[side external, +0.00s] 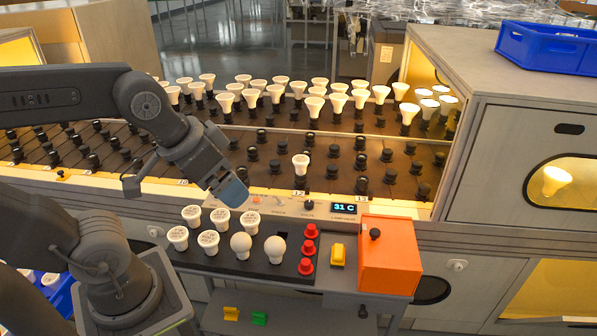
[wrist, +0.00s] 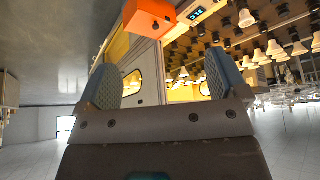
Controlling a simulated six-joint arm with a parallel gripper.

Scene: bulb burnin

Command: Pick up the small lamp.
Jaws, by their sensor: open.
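Two small round white bulbs (side external: 241,245) (side external: 275,249) stand in the dark tray (side external: 228,267) at the front, beside several larger reflector lamps (side external: 208,242) with printed faces. One white lamp (side external: 300,165) stands alone in the near part of the socket rack. I cannot tell which of these is the small lamp. My gripper (side external: 233,192) hangs above and behind the tray's lamps, apart from them. In the wrist view its blue-grey fingers (wrist: 163,82) are spread, with nothing between them.
Rows of lit lamps (side external: 338,101) fill the back of the rack. An orange box (side external: 390,262) stands right of the tray; it also shows in the wrist view (wrist: 148,17). Red caps (side external: 307,249), a yellow block (side external: 337,254) and a display (side external: 344,208) are nearby. A cabinet (side external: 520,150) borders the right.

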